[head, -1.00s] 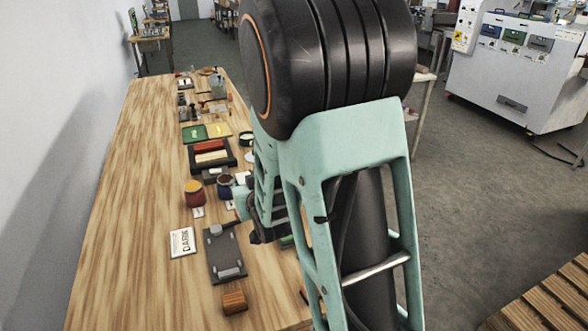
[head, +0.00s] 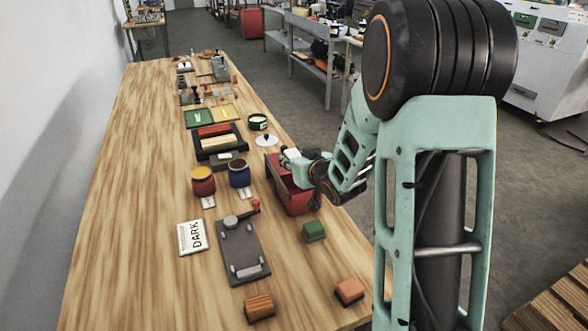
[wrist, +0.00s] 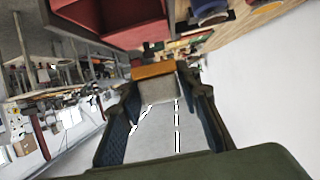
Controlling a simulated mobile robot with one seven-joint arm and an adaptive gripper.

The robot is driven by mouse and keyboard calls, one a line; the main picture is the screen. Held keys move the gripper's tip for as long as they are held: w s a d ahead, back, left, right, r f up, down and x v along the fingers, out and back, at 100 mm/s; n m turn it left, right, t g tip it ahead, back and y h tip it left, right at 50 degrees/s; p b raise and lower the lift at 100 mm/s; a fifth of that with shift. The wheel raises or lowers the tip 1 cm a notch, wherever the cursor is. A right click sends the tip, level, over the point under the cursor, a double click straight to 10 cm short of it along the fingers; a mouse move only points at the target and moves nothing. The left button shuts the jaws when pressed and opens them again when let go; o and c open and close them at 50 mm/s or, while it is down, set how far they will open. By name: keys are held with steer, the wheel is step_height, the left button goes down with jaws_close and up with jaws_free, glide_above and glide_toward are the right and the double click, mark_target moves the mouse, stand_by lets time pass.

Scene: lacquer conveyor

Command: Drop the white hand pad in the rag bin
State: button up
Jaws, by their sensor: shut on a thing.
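My gripper (head: 296,162) is at the red bin (head: 291,199), the open-topped box at the right side of the workbench, with its tip above the bin's far part. In the wrist view my gripper (wrist: 160,98) is shut on the white hand pad (wrist: 156,89), a pale grey-white block with an orange-brown band at its far end. The red bin also shows at the top of the wrist view (wrist: 118,14). In the head view the pad is small and partly hidden by the gripper.
A green block (head: 314,230), an orange-red block (head: 349,290) and a brown block (head: 259,307) lie nearer on the workbench (head: 125,220). A grey clamp board (head: 243,250), a DARK card (head: 192,238) and two jars stand left of the bin. The bench's left side is clear.

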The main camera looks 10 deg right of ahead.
step_height(320, 180, down, 5)
steer(key=b, duration=0.3)
stand_by(0.4)
steer(key=o, duration=1.2)
steer(key=v, duration=1.2)
steer(key=shift+d, duration=0.1)
